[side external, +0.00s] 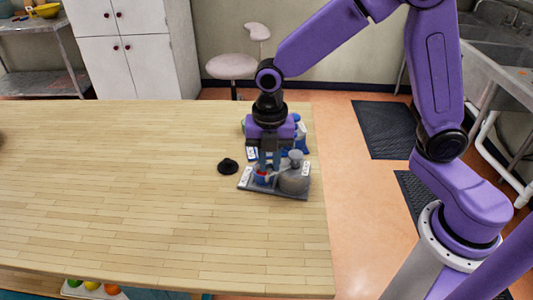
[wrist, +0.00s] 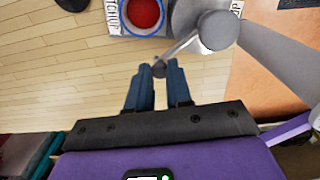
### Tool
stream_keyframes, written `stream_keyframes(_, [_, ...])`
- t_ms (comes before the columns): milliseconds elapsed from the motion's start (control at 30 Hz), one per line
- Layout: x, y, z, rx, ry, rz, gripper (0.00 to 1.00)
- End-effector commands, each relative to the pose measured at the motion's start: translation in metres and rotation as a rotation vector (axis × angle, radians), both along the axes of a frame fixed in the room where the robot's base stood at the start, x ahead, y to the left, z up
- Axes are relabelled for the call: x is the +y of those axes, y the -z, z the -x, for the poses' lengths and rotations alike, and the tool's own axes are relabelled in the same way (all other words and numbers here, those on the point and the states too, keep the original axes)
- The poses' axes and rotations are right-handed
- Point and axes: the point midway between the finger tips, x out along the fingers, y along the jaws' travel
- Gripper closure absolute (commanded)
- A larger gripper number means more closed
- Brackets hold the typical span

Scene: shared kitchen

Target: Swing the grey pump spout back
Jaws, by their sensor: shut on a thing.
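The grey pump (side external: 294,182) stands on the right part of a grey base (side external: 258,190) near the table's right edge. Its round head (wrist: 216,30) shows in the wrist view, with the thin spout (wrist: 182,48) reaching down and left from it. My gripper (wrist: 159,76) is shut on the spout's tip, which sits between the two blue fingertips. A blue-rimmed cup with red contents (wrist: 144,13) stands left of the pump, apart from the spout tip in the wrist view. In the side view, my gripper (side external: 268,165) hides part of the spout and cup.
A small black object (side external: 228,166) lies on the table left of the base. Blue things (side external: 300,140) stand behind my gripper, partly hidden. The wooden table (side external: 120,190) is clear to the left. Its right edge is close beside the base.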

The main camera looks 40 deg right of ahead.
Motion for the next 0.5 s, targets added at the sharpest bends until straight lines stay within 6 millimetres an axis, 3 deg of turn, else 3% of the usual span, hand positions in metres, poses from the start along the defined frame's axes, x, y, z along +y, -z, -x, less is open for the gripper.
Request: stream_keyframes(500, [0.001, -0.001, 0.028, -0.005, -0.422, -0.002, 1.0])
